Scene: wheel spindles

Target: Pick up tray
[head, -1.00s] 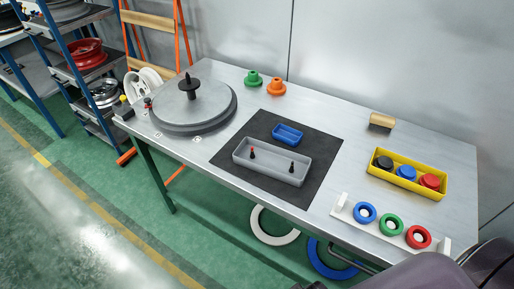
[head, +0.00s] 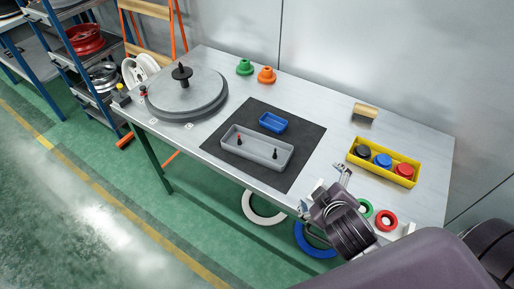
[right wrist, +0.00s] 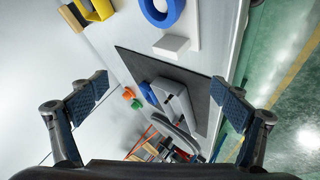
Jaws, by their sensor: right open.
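A long grey tray (head: 284,161) lies on the dark mat (head: 300,138) with two small dark pegs inside, one red-topped; it also shows in the right wrist view (right wrist: 181,106). A smaller blue tray (head: 273,122) sits behind it on the mat. A yellow tray (head: 412,159) holding black, blue and red pieces stands to the right. My right gripper (head: 323,188) is open and empty near the table's front edge, to the right of the grey tray and apart from it. Its two spread fingers (right wrist: 165,100) show in the right wrist view. My left gripper is not in view.
A white rack (head: 409,228) with green (head: 366,208) and red (head: 386,220) rings is partly hidden behind my right arm. A large disc (head: 187,95) with a black spindle stands at left. Green (head: 244,68) and orange (head: 266,75) pieces and a wooden block (head: 365,111) sit at the back.

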